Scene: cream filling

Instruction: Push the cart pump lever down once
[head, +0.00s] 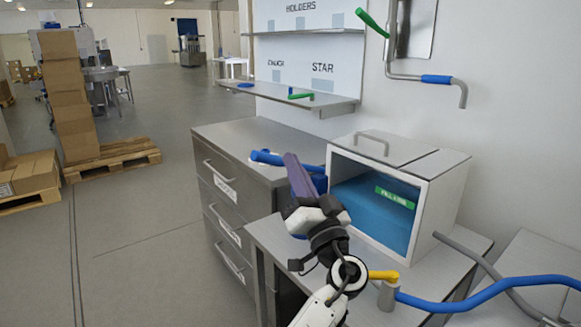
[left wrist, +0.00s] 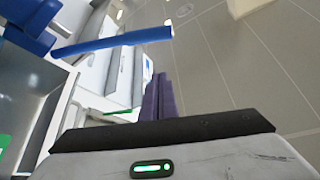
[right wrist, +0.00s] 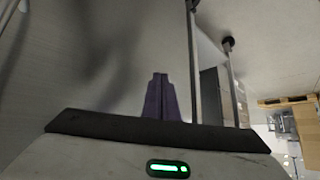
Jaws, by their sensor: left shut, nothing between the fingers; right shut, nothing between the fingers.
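The pump lever is a blue bar (head: 267,157) left of the white box, joined to a blue body (head: 320,184) beside it. In the left wrist view, the lever (left wrist: 115,42) slants up to the right, its free end near and beyond the fingertips. My left gripper (head: 291,158) is shut and empty, its purple fingers pointing up and crossing in front of the lever. I cannot tell whether they touch it. The left fingers (left wrist: 158,80) show together in the left wrist view. My right gripper (right wrist: 160,78) is shut and empty, away from the lever; the head view does not show it.
A white open-fronted box (head: 455,195) holds a blue tank (head: 372,212) with a green label. A yellow fitting (head: 384,275) and blue hose (head: 490,292) are in front. A drawer cabinet (head: 222,212) stands left, with a shelf (head: 300,101) above.

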